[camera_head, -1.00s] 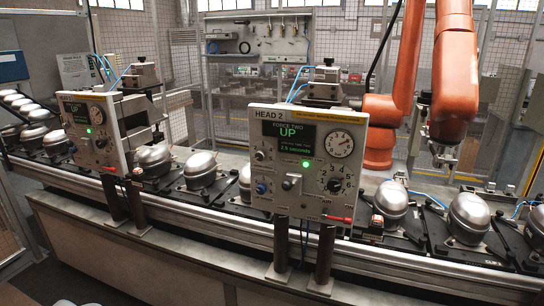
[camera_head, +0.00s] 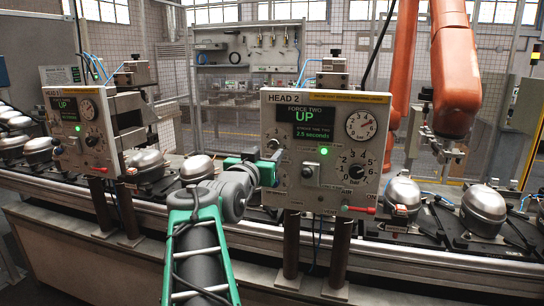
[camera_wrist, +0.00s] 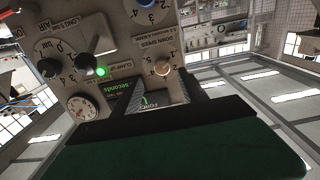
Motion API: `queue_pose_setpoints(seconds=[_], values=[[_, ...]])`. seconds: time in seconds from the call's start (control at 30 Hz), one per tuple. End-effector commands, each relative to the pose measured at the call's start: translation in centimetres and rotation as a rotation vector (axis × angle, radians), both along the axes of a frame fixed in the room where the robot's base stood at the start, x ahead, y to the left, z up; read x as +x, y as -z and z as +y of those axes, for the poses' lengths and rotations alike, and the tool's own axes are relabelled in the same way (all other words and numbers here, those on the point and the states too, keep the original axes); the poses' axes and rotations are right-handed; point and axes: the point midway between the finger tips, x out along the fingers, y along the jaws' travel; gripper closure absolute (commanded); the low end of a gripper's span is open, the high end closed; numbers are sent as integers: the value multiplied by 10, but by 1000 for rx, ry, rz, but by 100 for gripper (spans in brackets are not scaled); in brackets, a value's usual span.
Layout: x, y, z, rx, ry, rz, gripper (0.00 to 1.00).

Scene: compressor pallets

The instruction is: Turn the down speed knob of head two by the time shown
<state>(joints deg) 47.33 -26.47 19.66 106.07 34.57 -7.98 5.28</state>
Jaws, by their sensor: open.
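The head two panel (camera_head: 300,205) stands in the middle of the head view. Its screen (camera_head: 313,129) reads FORCE TWO, UP, and what looks like 2.5 seconds. In the wrist view the same knob (camera_wrist: 162,68) shows upside down, just beyond and between the fingertips. My gripper (camera_wrist: 161,88) is open and empty, close to the panel face. In the head view my green gripper (camera_head: 266,169) covers the panel's lower left edge and the blue knob there.
A black dial (camera_head: 356,171), a gauge (camera_head: 361,126), a lit green lamp (camera_head: 323,151) and a red lever (camera_head: 360,210) are on the same panel. Compressors (camera_head: 483,208) sit along the conveyor. An orange robot arm (camera_head: 455,85) hangs at right.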

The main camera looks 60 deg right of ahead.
Motion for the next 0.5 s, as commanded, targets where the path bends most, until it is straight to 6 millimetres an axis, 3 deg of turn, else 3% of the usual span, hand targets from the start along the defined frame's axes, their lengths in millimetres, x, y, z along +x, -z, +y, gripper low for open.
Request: queue_pose_setpoints(seconds=[0.3, 0.5], values=[[11, -2, -56, 6, -5, 2, 50], [13, 0, -67, 4, -8, 1, 50]])
